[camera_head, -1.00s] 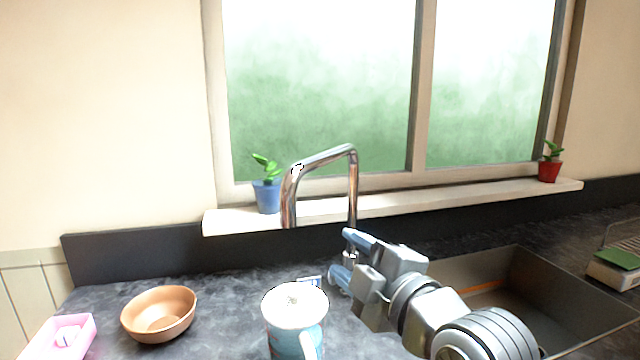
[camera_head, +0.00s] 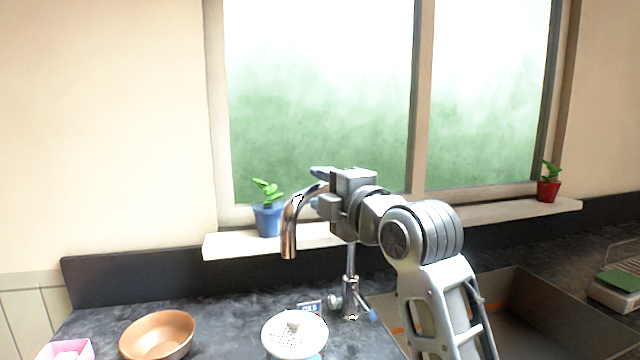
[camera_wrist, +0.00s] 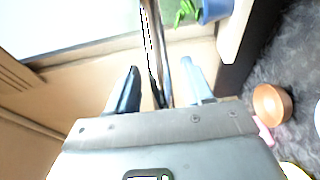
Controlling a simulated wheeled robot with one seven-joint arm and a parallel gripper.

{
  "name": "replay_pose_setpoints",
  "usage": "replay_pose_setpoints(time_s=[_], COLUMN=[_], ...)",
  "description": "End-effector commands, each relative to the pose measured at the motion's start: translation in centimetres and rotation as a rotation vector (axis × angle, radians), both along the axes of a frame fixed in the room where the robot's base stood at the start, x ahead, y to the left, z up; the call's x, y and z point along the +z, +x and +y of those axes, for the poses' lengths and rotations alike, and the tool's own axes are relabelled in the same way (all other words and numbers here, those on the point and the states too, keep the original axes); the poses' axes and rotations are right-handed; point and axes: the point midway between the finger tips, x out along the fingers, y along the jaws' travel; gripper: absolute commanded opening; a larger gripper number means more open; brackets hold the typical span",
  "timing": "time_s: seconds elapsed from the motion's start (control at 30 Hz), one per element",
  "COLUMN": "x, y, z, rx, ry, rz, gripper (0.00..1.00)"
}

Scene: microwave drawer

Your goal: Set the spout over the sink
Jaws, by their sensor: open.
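The chrome spout (camera_head: 290,228) curves to the left, and its open end hangs over the dark counter, left of the sink (camera_head: 520,305). Its upright post and base (camera_head: 350,295) stand at the sink's left side. My gripper (camera_head: 318,186) is at the top of the spout, pointing left, and hides part of the bend and upper post. In the wrist view, the fingers of my gripper (camera_wrist: 160,66) are apart, with the spout's metal tube (camera_wrist: 154,45) seen between them. I cannot tell whether either finger touches it.
A blue pot (camera_head: 268,219) and a red pot (camera_head: 548,191) stand on the windowsill. A rack with a green-topped item (camera_head: 618,284) is right of the sink.

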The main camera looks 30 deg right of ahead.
Motion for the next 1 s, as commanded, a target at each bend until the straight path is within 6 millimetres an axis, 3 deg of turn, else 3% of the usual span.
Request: replay_pose_setpoints(time_s=[0.17,0.43,0.9,1.0], x=[0.07,-0.02,-0.04,-0.05], y=[1.21,1.33,1.30,1.30], z=[0.09,0.08,0.08,0.08], rx=[0.000,0.000,0.000,0.000], ry=[0.000,0.000,0.001,0.001], rz=[-0.001,-0.001,0.000,0.000], gripper=[0.51,0.51,0.06,0.00])
